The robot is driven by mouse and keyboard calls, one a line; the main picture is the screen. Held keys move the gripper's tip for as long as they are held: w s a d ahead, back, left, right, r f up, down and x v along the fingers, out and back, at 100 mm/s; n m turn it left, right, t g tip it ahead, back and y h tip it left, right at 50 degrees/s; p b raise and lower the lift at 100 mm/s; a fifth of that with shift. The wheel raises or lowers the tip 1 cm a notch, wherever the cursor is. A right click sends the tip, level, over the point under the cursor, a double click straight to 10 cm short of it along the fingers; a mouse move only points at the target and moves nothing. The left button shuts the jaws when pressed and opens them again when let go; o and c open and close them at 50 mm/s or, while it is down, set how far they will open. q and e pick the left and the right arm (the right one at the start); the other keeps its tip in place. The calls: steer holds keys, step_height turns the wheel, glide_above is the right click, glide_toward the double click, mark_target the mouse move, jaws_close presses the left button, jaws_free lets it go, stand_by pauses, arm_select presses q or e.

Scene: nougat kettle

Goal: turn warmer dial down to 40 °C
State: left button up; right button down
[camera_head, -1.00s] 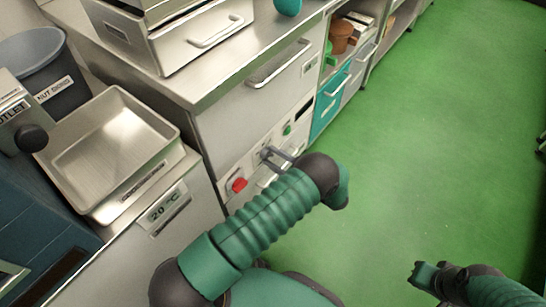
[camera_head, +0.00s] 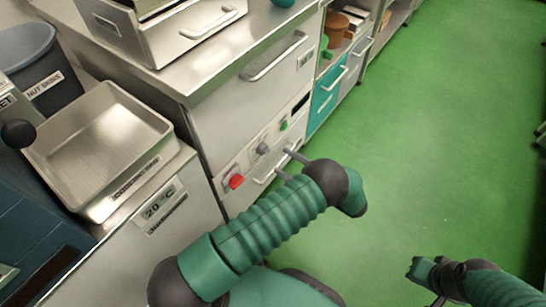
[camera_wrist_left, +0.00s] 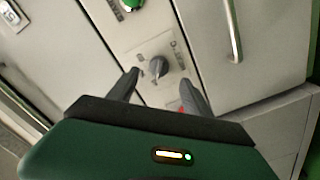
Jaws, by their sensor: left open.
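A grey dial knob (camera_head: 262,148) sits on the light panel of the steel cabinet, between a red knob (camera_head: 236,181) and a green button (camera_head: 283,125). In the left wrist view the dial (camera_wrist_left: 157,67) shows ahead, with markings around it too small to read. My left gripper (camera_head: 282,160) is open, its fingers apart and pointing at the panel. In the left wrist view the fingertips (camera_wrist_left: 160,78) lie on either side of the dial's lower part in the picture; the gripper looks empty and apart from the dial. My right gripper (camera_head: 428,268) is over the green floor, far from the panel.
A drawer handle (camera_head: 276,58) juts out above the panel. The green floor (camera_head: 430,150) at right is clear.

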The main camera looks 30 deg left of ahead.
arm_select(q)
steer(key=d+b, duration=0.3)
steer(key=d, duration=0.7)
steer(key=shift+s+d, duration=0.15)
steer(key=shift+s, duration=0.25)
